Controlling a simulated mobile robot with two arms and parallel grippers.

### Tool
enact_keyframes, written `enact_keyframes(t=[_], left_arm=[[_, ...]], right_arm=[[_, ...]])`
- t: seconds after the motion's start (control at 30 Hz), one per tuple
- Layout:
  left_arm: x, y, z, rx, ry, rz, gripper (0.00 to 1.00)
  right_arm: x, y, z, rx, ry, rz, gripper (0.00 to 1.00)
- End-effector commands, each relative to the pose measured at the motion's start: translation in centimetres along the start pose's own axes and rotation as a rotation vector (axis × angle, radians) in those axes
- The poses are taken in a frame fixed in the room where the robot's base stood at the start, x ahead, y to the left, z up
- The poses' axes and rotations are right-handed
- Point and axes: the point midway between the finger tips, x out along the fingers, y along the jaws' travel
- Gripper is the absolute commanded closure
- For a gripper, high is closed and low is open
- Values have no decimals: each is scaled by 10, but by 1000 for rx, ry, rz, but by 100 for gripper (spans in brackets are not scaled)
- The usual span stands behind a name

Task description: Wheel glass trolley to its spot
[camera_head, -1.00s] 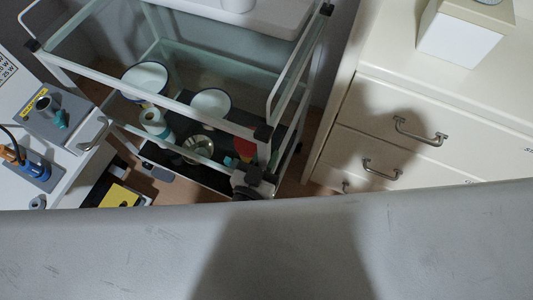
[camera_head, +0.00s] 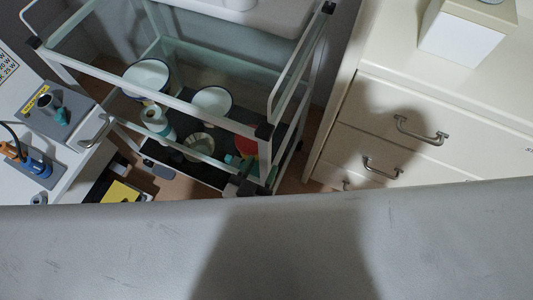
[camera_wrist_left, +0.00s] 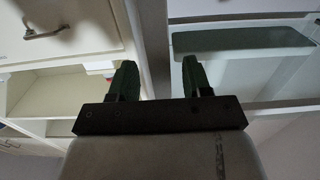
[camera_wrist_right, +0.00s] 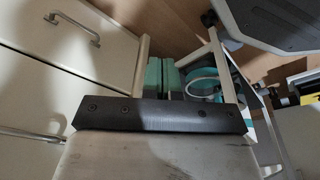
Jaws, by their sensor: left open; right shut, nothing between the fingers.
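The glass trolley (camera_head: 215,124) stands at the upper middle of the head view, with a white frame and glass shelves. Its lower shelf holds bowls, a bottle and a red item. A dark shape at its near lower corner is too unclear to name. My left gripper (camera_wrist_left: 158,80) is open and empty in the left wrist view, with a glass shelf (camera_wrist_left: 245,75) ahead to the right. My right gripper (camera_wrist_right: 161,76) is shut and empty in the right wrist view, close to a white bar (camera_wrist_right: 222,62) of the trolley; contact cannot be told.
A cream drawer cabinet (camera_head: 395,120) stands right of the trolley, with a narrow floor gap between them. A white box (camera_head: 463,38) is on it. A white unit with instruments (camera_head: 50,110) stands at the left. A scuffed grey surface (camera_head: 120,250) fills the bottom.

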Motion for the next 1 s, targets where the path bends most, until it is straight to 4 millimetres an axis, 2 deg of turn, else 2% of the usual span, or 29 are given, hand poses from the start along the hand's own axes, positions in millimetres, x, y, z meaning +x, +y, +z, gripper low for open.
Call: enact_keyframes(t=[0.03, 0.2, 0.37, 0.53, 1.0], left_arm=[[-12, 0, 1, 2, -5, 3, 51], [-45, 0, 0, 1, -3, 3, 51], [-63, 0, 0, 0, -2, 1, 51], [-69, 0, 0, 0, 1, 0, 51], [-68, 0, 0, 0, 1, 0, 51]], right_arm=[[2, 0, 3, 0, -5, 0, 100], [6, 0, 10, -1, -18, 0, 100], [8, 0, 11, -2, -18, -1, 100], [8, -1, 8, -2, -10, -1, 100], [8, -1, 9, -3, -14, -2, 100]])
